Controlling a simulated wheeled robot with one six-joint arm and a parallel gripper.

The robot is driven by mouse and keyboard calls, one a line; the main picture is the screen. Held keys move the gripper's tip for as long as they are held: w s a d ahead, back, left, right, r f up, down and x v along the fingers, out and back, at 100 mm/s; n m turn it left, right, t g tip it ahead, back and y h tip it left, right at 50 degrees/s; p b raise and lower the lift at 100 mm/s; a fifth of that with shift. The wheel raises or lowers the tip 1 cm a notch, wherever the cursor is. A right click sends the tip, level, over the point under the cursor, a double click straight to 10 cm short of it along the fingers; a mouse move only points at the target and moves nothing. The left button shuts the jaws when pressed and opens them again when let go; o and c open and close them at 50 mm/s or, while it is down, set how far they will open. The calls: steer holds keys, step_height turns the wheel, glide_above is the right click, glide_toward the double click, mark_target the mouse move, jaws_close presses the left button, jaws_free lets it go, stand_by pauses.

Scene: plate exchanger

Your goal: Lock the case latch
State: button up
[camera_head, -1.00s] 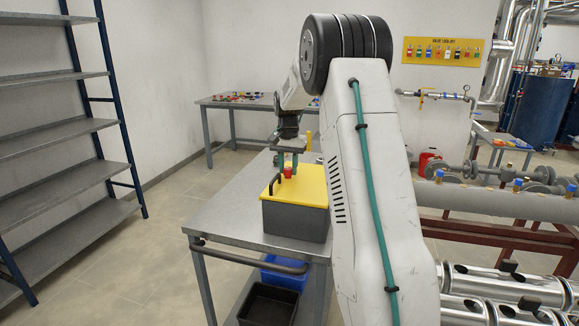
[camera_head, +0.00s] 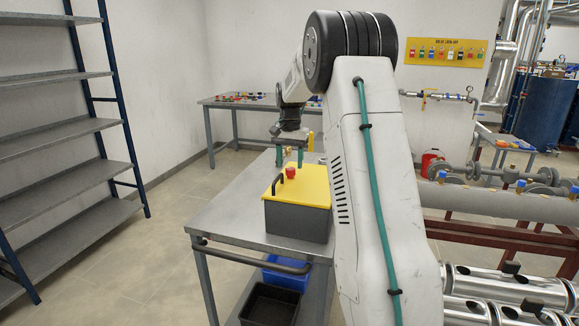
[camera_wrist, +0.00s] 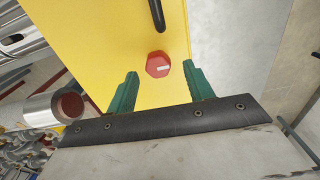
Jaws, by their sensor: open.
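The case (camera_head: 297,217) is a grey box with a yellow lid (camera_head: 305,186) and stands on the metal cart. A red knob (camera_head: 290,172), which looks like the latch, sits on the lid beside a black handle (camera_head: 276,184). In the wrist view the red knob (camera_wrist: 158,64) has a small white mark and lies just beyond the fingertips, roughly between their lines. The black handle (camera_wrist: 157,15) is farther out. My gripper (camera_head: 290,157) points down above the lid. Its green fingers are spread wide and empty in the wrist view (camera_wrist: 162,68).
The cart top (camera_head: 225,218) is bare left of the case. A blue bin (camera_head: 284,275) and a black bin (camera_head: 270,304) sit on its lower shelf. A workbench (camera_head: 235,104) with small items stands behind. Large pipes (camera_head: 500,205) run at the right.

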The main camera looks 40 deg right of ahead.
mark_target(290, 168)
step_height(290, 168, up, 5)
steer(key=shift+r, duration=0.15)
stand_by(0.6)
steer(key=shift+a+f+n, duration=0.1)
steer(key=shift+f+n, duration=0.15)
steer(key=shift+n, duration=0.15)
steer(key=shift+n+g+y, duration=0.3)
steer(key=shift+n+g, duration=0.1)
steer(key=shift+n, duration=0.2)
steer(key=s+a+f, duration=0.2)
steer(key=s, duration=0.1)
steer(key=shift+s+a+f, duration=0.3)
steer(key=shift+a, duration=0.1)
steer(key=s+a+r+n+t, duration=0.2)
steer(key=s+a+n, duration=0.8)
steer(key=s+a, duration=2.1)
steer(key=shift+s+a, duration=0.15)
steer(key=shift+s, duration=0.85)
